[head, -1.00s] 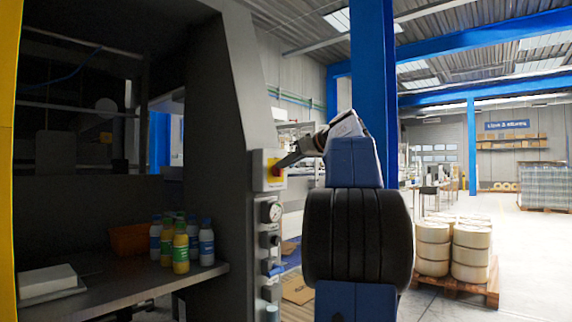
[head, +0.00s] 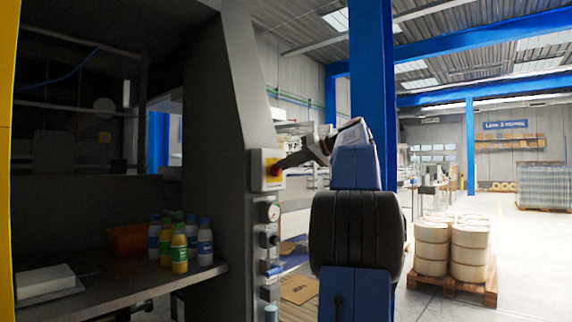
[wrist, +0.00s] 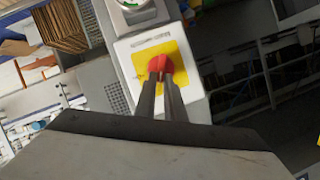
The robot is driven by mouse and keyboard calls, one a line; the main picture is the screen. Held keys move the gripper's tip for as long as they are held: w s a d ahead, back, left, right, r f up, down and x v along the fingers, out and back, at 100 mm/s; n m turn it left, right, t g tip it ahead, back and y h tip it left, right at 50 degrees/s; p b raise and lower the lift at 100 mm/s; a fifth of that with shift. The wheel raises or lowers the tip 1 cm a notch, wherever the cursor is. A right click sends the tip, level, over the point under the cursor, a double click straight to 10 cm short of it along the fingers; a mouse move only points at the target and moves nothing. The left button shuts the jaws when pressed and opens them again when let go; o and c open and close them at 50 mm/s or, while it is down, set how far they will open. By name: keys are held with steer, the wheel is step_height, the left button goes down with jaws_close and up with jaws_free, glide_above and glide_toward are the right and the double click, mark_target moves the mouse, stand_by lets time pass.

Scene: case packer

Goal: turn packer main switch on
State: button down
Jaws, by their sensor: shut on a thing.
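The packer main switch is a red rotary knob (wrist: 160,64) on a yellow plate (wrist: 143,59) set in a pale box on the machine. In the head view the switch box (head: 257,170) sits on the grey side post of the packer, its knob partly hidden by my gripper. My gripper (wrist: 165,78) is shut on the red knob, its two dark fingers reaching it from below in the wrist view. In the head view my gripper (head: 279,167) comes to the switch from the right.
Below the switch on the same post are a round gauge (head: 270,212) and several small controls. Left, inside the packer, bottles (head: 179,245) and an orange bin (head: 130,239) stand on a shelf. Drums on a pallet (head: 450,283) stand right. Open floor lies farther right.

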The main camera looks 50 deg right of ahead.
steer(key=f+m+y, duration=0.1)
steer(key=m, duration=0.2)
steer(key=d+m+t+y, duration=0.1)
steer(key=m+y, duration=0.1)
steer(key=m, duration=0.1)
steer(key=f+m+t+y, duration=0.1)
steer(key=m, duration=0.2)
steer(key=shift+d+f+m+y, duration=0.3)
steer(key=shift+m, duration=0.1)
stand_by(0.4)
steer(key=shift+w, duration=0.1)
steer(key=c, duration=1.8)
jaws_free()
steer(key=shift+c, duration=0.2)
steer(key=v, duration=1.7)
steer(key=shift+s+f, duration=0.25)
steer(key=shift+f, duration=0.15)
